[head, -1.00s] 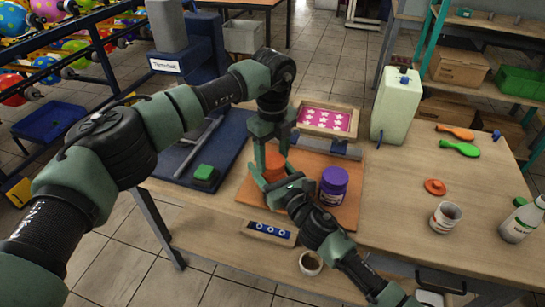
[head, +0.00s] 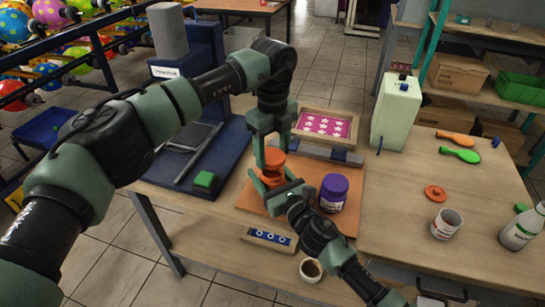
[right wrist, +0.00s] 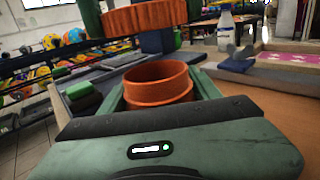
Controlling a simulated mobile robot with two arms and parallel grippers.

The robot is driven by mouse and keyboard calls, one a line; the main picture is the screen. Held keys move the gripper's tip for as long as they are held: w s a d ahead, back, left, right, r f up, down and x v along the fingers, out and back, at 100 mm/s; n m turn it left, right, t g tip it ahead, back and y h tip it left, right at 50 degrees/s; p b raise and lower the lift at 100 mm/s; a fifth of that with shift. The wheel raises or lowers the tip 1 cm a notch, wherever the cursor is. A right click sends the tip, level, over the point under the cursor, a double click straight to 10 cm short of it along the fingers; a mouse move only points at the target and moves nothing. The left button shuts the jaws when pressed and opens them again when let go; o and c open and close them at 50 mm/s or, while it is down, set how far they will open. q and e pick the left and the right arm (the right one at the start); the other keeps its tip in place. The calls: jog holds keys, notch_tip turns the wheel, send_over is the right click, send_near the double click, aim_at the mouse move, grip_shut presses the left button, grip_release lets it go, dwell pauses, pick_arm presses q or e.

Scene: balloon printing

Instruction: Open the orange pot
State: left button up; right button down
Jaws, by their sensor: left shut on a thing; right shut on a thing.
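The orange pot (right wrist: 158,84) stands open at the top in the right wrist view, with its threaded rim showing. My right gripper (head: 271,182) is shut around the pot's body, low over the orange board (head: 247,197). My left gripper (head: 272,146) points down from above and is shut on the orange lid (head: 274,157). The lid also shows in the right wrist view (right wrist: 145,17), held level above the pot with a clear gap between them. In the head view the grippers hide part of the pot.
A purple jar (head: 333,193) stands just right of the pot. A green block (head: 204,179) on a blue base is to the left. An orange disc (head: 434,193), a white cup (head: 446,223) and a white bottle (head: 519,228) are on the right table, with free room between.

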jog(key=shift+c, duration=1.3)
grip_release()
